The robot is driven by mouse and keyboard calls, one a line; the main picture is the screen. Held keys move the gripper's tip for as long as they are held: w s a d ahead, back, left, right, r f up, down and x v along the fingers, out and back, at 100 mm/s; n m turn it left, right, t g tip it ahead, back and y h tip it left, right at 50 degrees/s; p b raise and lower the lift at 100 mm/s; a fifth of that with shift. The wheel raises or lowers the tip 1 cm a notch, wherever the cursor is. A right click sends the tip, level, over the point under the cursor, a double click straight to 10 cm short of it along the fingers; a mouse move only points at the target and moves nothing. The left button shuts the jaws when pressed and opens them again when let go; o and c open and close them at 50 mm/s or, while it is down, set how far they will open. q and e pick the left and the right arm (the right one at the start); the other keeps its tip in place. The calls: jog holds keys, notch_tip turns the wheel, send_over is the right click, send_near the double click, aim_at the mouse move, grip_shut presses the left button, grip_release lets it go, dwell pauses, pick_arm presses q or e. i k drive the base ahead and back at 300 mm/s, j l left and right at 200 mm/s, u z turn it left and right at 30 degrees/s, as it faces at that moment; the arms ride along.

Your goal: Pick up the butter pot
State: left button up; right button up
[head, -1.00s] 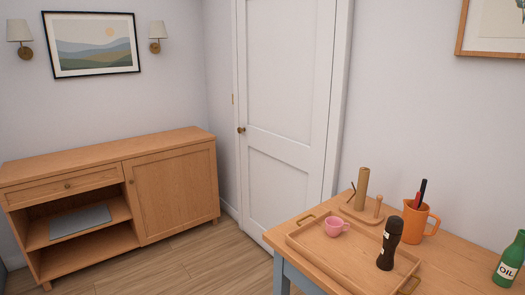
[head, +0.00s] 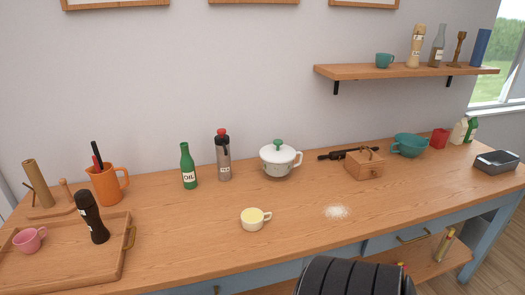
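A small cream pot with one handle and pale yellow contents, which looks like the butter pot (head: 253,220), stands upright near the front middle of the long wooden worktop (head: 190,235). Nothing touches it and the wood around it is bare. Neither of my grippers is in view.
Behind it stand a green oil bottle (head: 188,167), a grinder (head: 223,158) and a white lidded pot (head: 279,162). White powder (head: 336,211) lies to its right, near a wooden box (head: 364,166). A tray (head: 75,265) is at left. A dark ribbed shape covers part of the front edge.

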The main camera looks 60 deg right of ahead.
aim_at(252, 220)
jog(key=z, duration=1.95)
